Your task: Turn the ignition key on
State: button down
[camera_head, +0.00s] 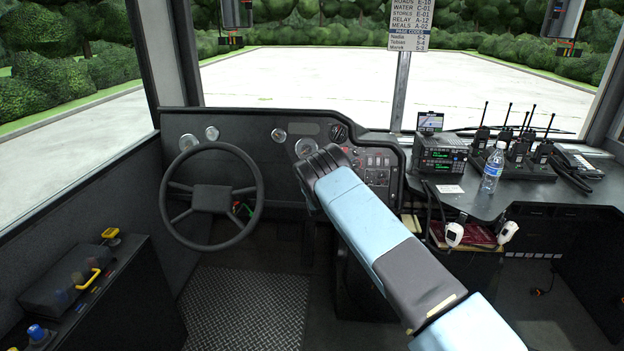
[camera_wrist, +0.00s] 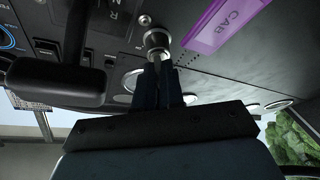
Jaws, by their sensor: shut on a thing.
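In the wrist view, my gripper (camera_wrist: 165,66) is shut at the round silver ignition switch (camera_wrist: 157,40) on the dark dashboard panel. Its two dark fingers are close together, gripping the ignition key, whose head is mostly hidden between them. A purple tag marked CAB (camera_wrist: 222,24) shows beside the switch. In the head view, my arm reaches to the dashboard (camera_head: 235,130) right of the steering wheel, and it hides the gripper, key and switch. I cannot tell the key's turn angle.
The steering wheel (camera_head: 211,196) is left of my arm. A dark lever with a blocky handle (camera_wrist: 56,80) stands close to my fingers in the wrist view. On the right counter are a radio unit (camera_head: 441,153), a water bottle (camera_head: 492,170) and several handheld radios (camera_head: 518,152).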

jog(key=shift+a, duration=0.15)
dwell(0.5)
jog(key=shift+m, duration=0.3)
jog(key=m+h, duration=0.1)
jog(key=m, duration=0.2)
jog(key=shift+t, duration=0.4)
jog(key=m+h, duration=0.2)
jog(key=m, duration=0.2)
jog(key=m+h, duration=0.2)
jog(key=m, duration=0.3)
jog(key=m+g+h, duration=0.1)
jog(key=m+h, duration=0.2)
jog(key=m, duration=0.2)
jog(key=shift+w+a, duration=0.1)
jog(key=shift+a, duration=0.2)
jog(key=shift+m, duration=0.5)
